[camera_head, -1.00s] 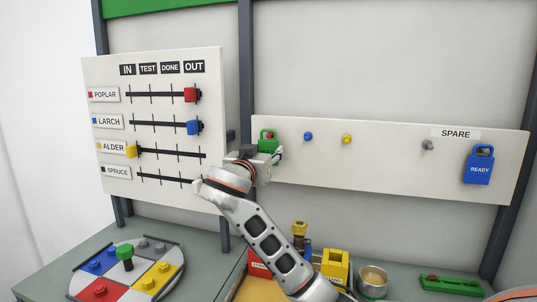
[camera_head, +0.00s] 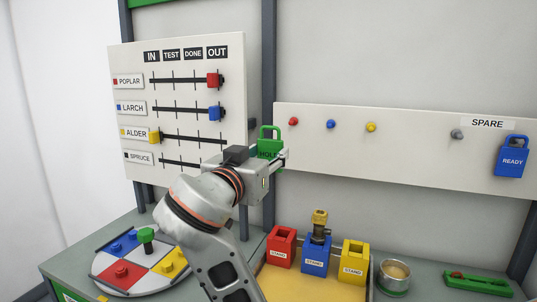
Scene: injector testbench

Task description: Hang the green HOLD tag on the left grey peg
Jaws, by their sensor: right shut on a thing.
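The green HOLD tag (camera_head: 269,135) is in the jaws of my right gripper (camera_head: 274,160), which is shut on it. The tag is upright, with its loop at the top; the gripper hides part of its lower body. It is in front of the left end of the peg board, left of the red peg (camera_head: 293,121), and apart from it. The grey peg (camera_head: 457,134) is bare, well to the right of the tag and left of the SPARE label. My left gripper is not in view.
The white peg board (camera_head: 400,165) also carries a blue peg (camera_head: 331,124), a yellow peg (camera_head: 371,127) and a blue READY tag (camera_head: 512,158) at its right end. The slider board (camera_head: 190,60) is close on the left. Coloured stands and a metal cup (camera_head: 394,278) are below.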

